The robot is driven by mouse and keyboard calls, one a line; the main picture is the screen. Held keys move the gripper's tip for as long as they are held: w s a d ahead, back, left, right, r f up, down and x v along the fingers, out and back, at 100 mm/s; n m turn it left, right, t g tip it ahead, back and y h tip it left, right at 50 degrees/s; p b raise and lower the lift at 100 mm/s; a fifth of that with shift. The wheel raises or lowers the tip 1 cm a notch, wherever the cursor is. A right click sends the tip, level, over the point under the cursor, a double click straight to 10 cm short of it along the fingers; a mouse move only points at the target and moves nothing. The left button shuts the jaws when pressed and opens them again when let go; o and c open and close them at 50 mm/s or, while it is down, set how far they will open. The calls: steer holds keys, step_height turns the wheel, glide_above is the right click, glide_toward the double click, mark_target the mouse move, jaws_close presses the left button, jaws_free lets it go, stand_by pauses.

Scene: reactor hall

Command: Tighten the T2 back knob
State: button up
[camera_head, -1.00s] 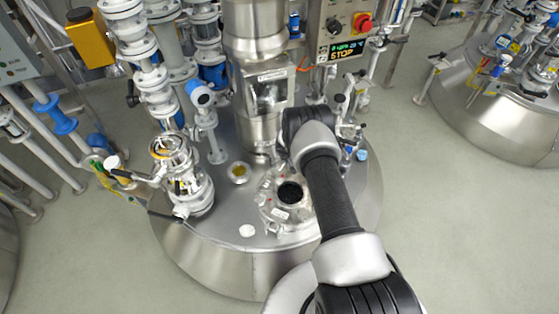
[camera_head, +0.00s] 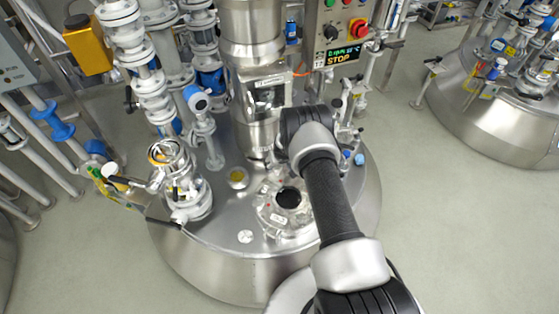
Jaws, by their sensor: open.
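The steel reactor vessel (camera_head: 215,258) stands in the middle of the head view. On its top is a round hatch (camera_head: 268,222) with a dark round glass and small fittings around its rim. I cannot make out which fitting is the T2 back knob; the back of the rim is partly covered by my arm. My arm comes up from the bottom right, and its wrist is above the hatch's back right, beside the steel column. My gripper is hidden behind the wrist, so neither its fingers nor any contact shows.
A steel column (camera_head: 253,45) rises behind the hatch. A control panel (camera_head: 340,28) reading STOP stands at its right. White pipes and valves (camera_head: 145,60) crowd the left, with a glass-sided fitting (camera_head: 180,180) in front. Another vessel (camera_head: 490,115) is at the right, with clear floor between.

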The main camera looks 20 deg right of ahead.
steer(key=v, duration=1.1)
steer(key=shift+d, duration=0.1)
